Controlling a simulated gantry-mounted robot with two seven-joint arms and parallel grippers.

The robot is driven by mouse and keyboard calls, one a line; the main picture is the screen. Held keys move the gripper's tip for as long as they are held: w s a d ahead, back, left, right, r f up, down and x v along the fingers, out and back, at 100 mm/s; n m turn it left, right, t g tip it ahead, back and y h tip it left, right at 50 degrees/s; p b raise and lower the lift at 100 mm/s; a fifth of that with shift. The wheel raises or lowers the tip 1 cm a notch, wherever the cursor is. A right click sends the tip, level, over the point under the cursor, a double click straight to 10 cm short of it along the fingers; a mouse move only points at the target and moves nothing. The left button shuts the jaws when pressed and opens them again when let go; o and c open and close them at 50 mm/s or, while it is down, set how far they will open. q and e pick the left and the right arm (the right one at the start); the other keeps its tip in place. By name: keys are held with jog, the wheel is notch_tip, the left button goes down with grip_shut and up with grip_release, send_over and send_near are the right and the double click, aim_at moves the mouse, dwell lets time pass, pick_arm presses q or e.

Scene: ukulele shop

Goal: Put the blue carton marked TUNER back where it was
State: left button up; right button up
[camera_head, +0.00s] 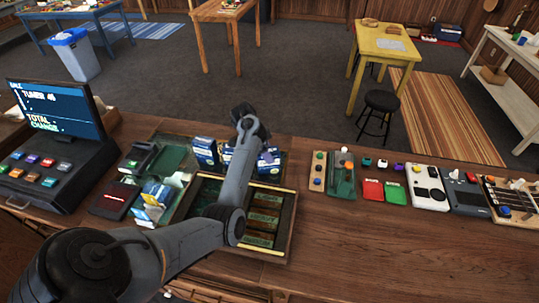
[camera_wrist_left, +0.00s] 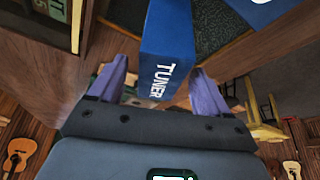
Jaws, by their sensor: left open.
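The blue carton marked TUNER (camera_wrist_left: 168,55) shows in the left wrist view, its white lettering toward the camera. My left gripper (camera_wrist_left: 160,92) is open, with one purple-grey finger on each side of the carton's lettered end; I cannot tell whether either finger touches it. In the head view my left arm reaches over the counter to the wrist (camera_head: 247,122), and its fingertips are hidden. Blue cartons (camera_head: 205,152) stand left of the arm and more blue (camera_head: 268,163) shows right of it; which one is marked TUNER is unreadable there. My right gripper is not in view.
A wooden-rimmed tray (camera_head: 272,258) with dark compartments lies below the arm. Blue-and-white boxes (camera_head: 152,200) lie to its left, near the cash register (camera_head: 55,150). A green-and-wood stand (camera_head: 341,175) and several small devices line the right side. The front right counter is clear.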

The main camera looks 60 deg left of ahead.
pick_arm(q)
jog(key=v, duration=0.8)
jog(key=shift+s+r, duration=0.1)
jog(key=shift+r, duration=0.2)
